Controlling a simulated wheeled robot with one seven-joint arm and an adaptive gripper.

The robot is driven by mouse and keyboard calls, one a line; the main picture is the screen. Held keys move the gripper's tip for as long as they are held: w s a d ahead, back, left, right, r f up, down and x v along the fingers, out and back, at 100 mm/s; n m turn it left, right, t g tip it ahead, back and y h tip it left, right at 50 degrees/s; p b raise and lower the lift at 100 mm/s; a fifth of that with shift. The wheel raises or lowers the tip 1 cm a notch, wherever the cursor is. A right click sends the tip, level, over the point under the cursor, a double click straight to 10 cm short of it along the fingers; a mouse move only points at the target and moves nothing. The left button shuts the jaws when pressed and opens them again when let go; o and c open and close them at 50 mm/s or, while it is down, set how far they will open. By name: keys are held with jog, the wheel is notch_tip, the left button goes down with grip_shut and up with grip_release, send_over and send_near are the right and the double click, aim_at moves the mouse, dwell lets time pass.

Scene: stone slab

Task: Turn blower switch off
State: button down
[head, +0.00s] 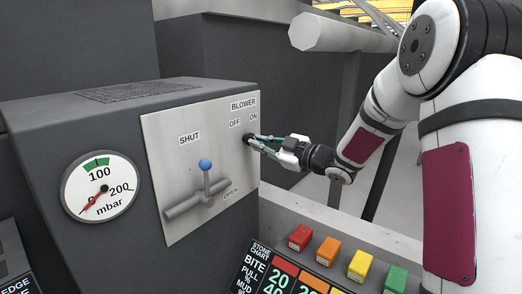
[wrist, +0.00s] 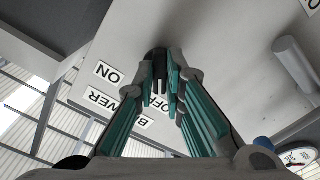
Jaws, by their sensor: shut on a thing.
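The blower switch (head: 248,139) is a small black knob on the grey metal panel, below the BLOWER label (head: 243,104) and the OFF and ON labels. My gripper (head: 256,143) is at the switch from the right, its fingers shut on it. In the wrist view the black switch (wrist: 160,68) sits between my fingertips (wrist: 163,84), with a pale line along its face. The ON label (wrist: 108,73) is to its left there, and the OFF label (wrist: 158,103) is partly hidden behind my fingers. I cannot tell exactly which label the line points at.
Left of the switch, a grey valve lever with a blue ball (head: 205,164) stands between the SHUT and OPEN labels. A pressure gauge (head: 100,187) is on the cabinet's left. Several coloured blocks (head: 328,250) stand on the chart board below. A thick pale pipe (head: 335,33) runs behind.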

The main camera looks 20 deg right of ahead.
jog(key=shift+n+b, duration=0.3)
jog(key=shift+n, duration=0.1)
jog(key=c, duration=1.7)
grip_release()
jog(key=shift+o, duration=0.2)
jog(key=shift+s+d, duration=0.1)
jog(key=v, duration=1.1)
jog(key=shift+s+d, duration=0.2)
jog(key=shift+s, duration=0.1)
